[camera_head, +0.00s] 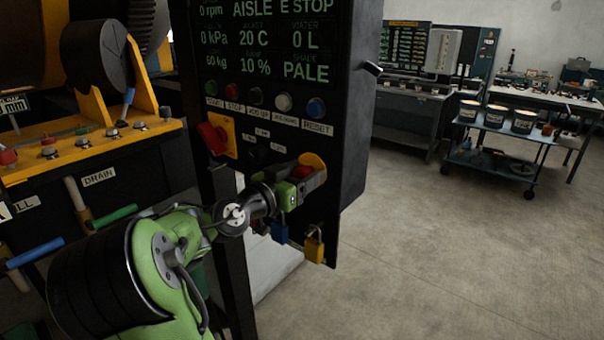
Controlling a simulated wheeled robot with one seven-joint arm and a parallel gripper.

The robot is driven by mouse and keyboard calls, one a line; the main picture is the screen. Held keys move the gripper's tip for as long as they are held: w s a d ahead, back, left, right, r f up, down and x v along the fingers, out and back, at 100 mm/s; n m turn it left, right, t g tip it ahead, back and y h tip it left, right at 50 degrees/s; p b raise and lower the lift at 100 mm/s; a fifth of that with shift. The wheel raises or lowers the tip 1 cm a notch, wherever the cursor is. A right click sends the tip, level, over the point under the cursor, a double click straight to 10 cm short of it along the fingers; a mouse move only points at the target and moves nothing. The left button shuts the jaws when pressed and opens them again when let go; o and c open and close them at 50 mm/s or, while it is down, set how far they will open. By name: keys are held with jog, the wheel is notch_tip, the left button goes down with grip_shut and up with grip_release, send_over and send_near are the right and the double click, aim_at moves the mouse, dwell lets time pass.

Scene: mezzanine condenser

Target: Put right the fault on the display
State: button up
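The display (266,45) on the black panel reads "AISLE E STOP" at the top, with 0 rpm, 0 kPa, 20 C, 0 L, 60 kg, 10 % and PALE. My gripper (312,178) is at the panel's lower right, at the red emergency stop button (302,171) on its yellow plate (315,160). The fingers hide part of the button, and I cannot tell whether they grip it. Above is a row of coloured buttons, with a blue one (317,107) over the label RESET (317,127). A red rotary switch (212,138) on yellow is to the left.
Blue (280,232) and yellow (314,247) padlocks hang below my gripper. A yellow-framed machine (90,150) with a DRAIN label and coloured handles stands left. A cart (500,150) with several tins and workbenches stand at the back right. The floor (430,250) at right is clear.

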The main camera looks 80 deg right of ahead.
grip_shut()
jog(key=shift+w+a+f+b, duration=0.25)
jog(key=shift+a+b, duration=0.15)
jog(key=shift+b, duration=0.25)
jog(key=shift+w+a+r, duration=0.1)
jog(key=shift+a+r, duration=0.1)
jog(key=shift+a, duration=0.25)
jog(key=shift+o, duration=1)
grip_release()
jog(key=p+v, duration=0.1)
jog(key=v, duration=1.4)
jog(key=shift+w+a, duration=0.2)
jog(key=shift+a, duration=0.15)
